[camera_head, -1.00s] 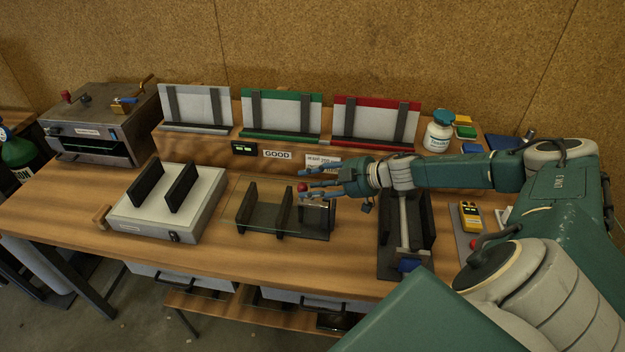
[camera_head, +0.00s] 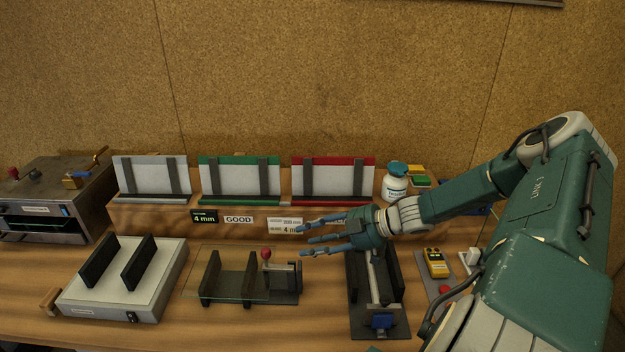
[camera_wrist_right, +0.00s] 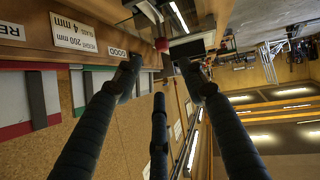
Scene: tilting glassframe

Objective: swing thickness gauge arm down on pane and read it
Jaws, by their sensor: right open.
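The gauge stand (camera_head: 285,297) is dark, with black uprights, and sits mid-bench in the head view. A clear pane (camera_head: 228,284) spans its uprights. A red knob (camera_head: 266,254) stands up at the stand's right part; the gauge arm's exact tilt is hard to make out. My right gripper (camera_head: 310,236) is open and empty, with its blue fingers above and right of the knob, apart from it in the picture. Its spread fingers also fill the right wrist view (camera_wrist_right: 160,80). My left gripper is not in view.
A white box with black uprights (camera_head: 112,293) stands left. A dark slotted fixture (camera_head: 378,322) lies right, beside a yellow meter (camera_head: 436,263). Grey, green (camera_head: 240,200) and red-edged racks line the back ledge, with a white bottle (camera_head: 396,186) at right.

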